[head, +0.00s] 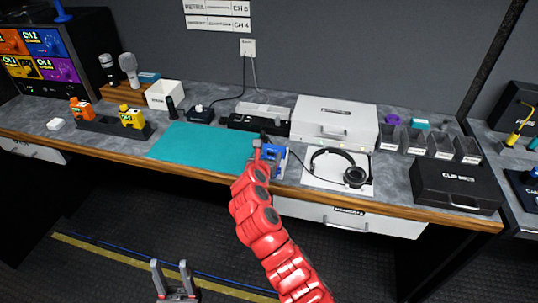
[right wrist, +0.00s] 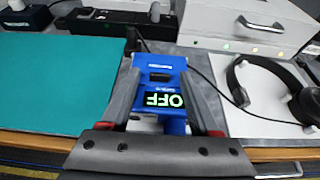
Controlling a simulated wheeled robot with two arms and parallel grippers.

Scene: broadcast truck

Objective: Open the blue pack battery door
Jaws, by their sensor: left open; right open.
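The blue pack (head: 273,158) stands at the table's front edge, right of the teal mat. In the right wrist view the blue pack (right wrist: 160,62) fills the middle, with a lit display reading OFF upside down and a small dark recess above it. I cannot make out the battery door's edges or whether it is open. My right gripper (head: 262,147) is open at the pack, its fingers on either side of it in the right wrist view (right wrist: 160,75); contact is unclear. My left gripper (head: 170,264) is open and empty, low in front of the table.
The teal mat (head: 200,147) is clear. Headphones (head: 355,176) lie on a white sheet right of the pack. A white case (head: 335,120) stands behind. Orange (head: 81,108) and yellow (head: 131,117) packs stand on a dark holder at left. A black case (head: 456,183) is at right.

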